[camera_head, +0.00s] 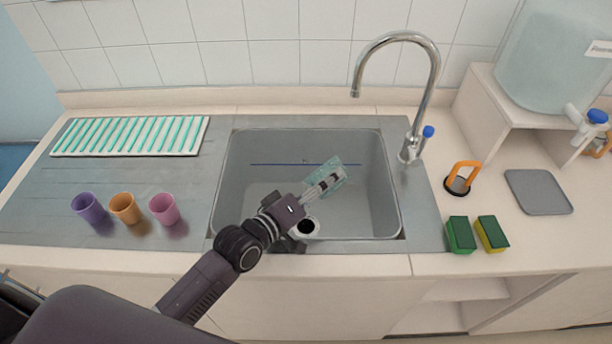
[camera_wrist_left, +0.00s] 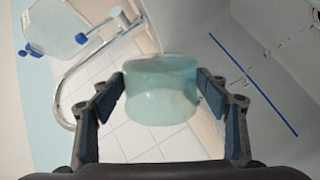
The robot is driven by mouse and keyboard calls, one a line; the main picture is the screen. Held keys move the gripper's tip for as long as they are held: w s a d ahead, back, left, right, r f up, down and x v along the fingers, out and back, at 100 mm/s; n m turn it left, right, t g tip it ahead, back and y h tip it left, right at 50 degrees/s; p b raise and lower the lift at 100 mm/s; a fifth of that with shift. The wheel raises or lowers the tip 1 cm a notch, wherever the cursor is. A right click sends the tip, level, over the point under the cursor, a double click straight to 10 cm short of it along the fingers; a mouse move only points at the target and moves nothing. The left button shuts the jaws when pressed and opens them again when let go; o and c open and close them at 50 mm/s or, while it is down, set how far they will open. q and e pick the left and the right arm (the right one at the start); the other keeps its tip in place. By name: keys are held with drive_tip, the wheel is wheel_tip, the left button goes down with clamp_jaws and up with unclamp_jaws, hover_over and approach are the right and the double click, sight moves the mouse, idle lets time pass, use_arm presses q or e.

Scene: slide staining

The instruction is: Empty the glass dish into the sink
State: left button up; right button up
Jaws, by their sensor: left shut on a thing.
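The glass dish (camera_head: 334,172) is a pale teal, see-through piece held over the sink, tilted. In the left wrist view the dish (camera_wrist_left: 161,92) sits between the two fingers. My left gripper (camera_head: 323,186) comes in from the lower left over the sink's front edge and is shut on the dish. It also shows in the left wrist view (camera_wrist_left: 162,95). The grey sink (camera_head: 262,165) lies below, with its drain (camera_head: 306,227) near the front. Whether liquid is in the dish cannot be told. My right gripper is not in view.
A chrome faucet (camera_head: 433,85) arches at the sink's back right. Purple (camera_head: 88,207), orange (camera_head: 124,208) and pink (camera_head: 164,209) cups stand left of the sink, below a striped rack (camera_head: 130,136). Green (camera_head: 460,235) and yellow-green (camera_head: 492,234) sponges lie right. The sink's right half is clear.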

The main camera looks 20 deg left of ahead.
sight(315, 173)
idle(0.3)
use_arm(q)
drive_tip(key=shift+w+a+r+n+h+b, duration=0.15)
drive_tip(key=shift+a+r+n+h+b, duration=0.2)
drive_tip(key=shift+n+b, duration=0.4)
idle(0.5)
drive_tip(key=shift+w+a+r+n+g+b, duration=0.3)
drive_tip(key=shift+a+n+b, duration=0.2)
drive_tip(key=shift+n, duration=0.25)
drive_tip(key=shift+w+a+r, duration=0.1)
drive_tip(key=shift+a, duration=0.15)
drive_tip(key=shift+w+a+r+n+h, duration=0.15)
drive_tip(key=shift+r+n+h, duration=0.1)
drive_tip(key=shift+n, duration=0.15)
drive_tip(key=shift+a+r+n, duration=0.1)
drive_tip(key=shift+a+n, duration=0.05)
drive_tip(key=shift+n, duration=0.15)
drive_tip(key=shift+w+a+r+n+h, duration=0.1)
drive_tip(key=shift+w+a+n+h, duration=0.15)
drive_tip(key=shift+n, duration=0.25)
drive_tip(key=shift+r, duration=0.1)
